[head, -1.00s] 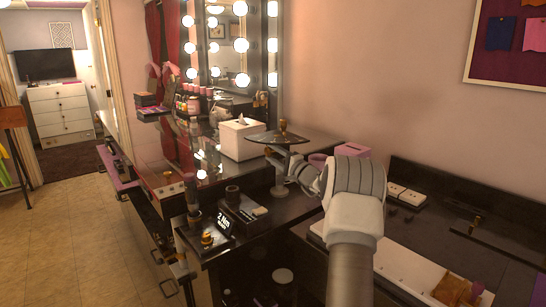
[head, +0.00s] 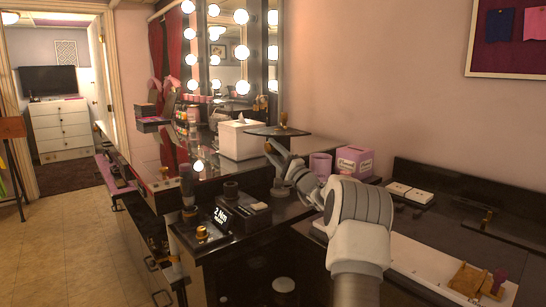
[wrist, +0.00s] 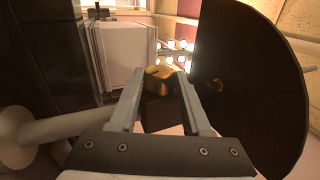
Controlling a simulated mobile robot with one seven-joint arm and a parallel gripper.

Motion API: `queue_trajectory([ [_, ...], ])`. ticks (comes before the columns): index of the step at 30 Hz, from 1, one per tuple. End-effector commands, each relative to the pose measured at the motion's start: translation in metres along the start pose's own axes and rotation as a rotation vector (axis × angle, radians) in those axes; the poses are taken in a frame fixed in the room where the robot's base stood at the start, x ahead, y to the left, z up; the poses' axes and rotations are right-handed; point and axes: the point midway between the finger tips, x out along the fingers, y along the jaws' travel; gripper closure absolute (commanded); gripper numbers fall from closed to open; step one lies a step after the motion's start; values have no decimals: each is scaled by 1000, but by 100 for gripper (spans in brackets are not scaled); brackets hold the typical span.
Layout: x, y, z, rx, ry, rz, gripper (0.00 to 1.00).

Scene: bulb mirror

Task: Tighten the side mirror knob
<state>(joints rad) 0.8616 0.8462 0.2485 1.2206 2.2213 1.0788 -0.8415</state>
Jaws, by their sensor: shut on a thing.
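The side mirror (head: 262,131) is a dark round disc on a stand, seen nearly edge-on in the head view, with a small gold piece (head: 284,118) above it. In the wrist view its broad dark face (wrist: 255,100) fills the right side. My gripper (head: 272,152) is just under the disc, beside the stand. In the wrist view, a gold-and-black knob (wrist: 160,74) sits between the fingertips of my gripper (wrist: 162,82), which is shut on it. The knob itself is hidden by the fingers in the head view.
A black device with a lit "2 Nm" display (head: 228,217) and a gold knob (head: 202,233) are at the front left.

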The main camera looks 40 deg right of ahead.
Motion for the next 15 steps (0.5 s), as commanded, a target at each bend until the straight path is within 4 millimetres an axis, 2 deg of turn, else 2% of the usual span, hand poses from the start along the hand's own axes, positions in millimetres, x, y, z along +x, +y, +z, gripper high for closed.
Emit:
queue_trajectory([
  [6,0,0,0,2,0,0,100],
  [7,0,0,0,2,0,0,50],
  [9,0,0,0,2,0,0,40],
  [15,0,0,0,1,0,1,40],
])
